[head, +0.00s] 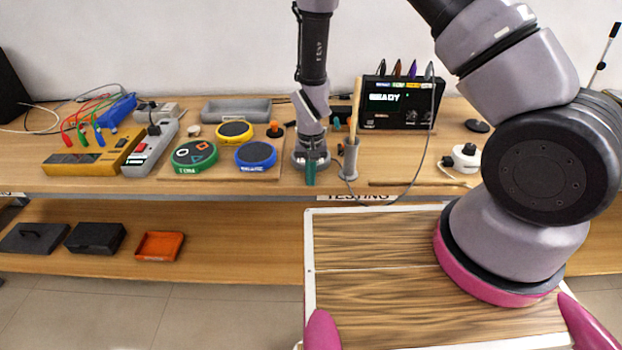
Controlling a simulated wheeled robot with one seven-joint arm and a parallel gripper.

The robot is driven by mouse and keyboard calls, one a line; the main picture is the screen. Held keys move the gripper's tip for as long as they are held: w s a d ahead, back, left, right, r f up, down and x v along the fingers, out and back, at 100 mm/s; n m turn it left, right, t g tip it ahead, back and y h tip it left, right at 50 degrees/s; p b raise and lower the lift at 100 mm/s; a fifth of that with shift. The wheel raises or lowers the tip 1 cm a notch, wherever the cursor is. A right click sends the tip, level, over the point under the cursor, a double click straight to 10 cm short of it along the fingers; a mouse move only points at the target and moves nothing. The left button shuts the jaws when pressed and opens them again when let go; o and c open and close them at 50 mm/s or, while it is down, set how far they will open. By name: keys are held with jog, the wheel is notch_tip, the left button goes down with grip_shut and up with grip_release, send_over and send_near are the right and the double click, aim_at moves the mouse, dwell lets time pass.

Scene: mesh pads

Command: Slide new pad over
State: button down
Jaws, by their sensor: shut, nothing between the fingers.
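Three round pads sit on a light board (219,175) on the workbench, left of centre. The green-rimmed pad (194,155) has coloured shapes on its dark top and stands front left. The blue pad (256,155) is at front right, and the yellow pad (234,131) is behind them. I cannot tell which is the new one. My gripper (311,173) points down with its teal fingers shut and empty. It is to the right of the blue pad, apart from it, near the bench's front edge.
A grey tray (237,110) lies behind the pads, with a small orange-and-black knob (275,130) to their right. A power strip (153,148) and yellow meter box (92,155) stand left. A holder with a stick (350,158) and a black display unit (399,104) are right of my gripper.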

jog(key=w, duration=1.2)
jog(key=shift+w+d, duration=0.2)
jog(key=shift+w, duration=0.05)
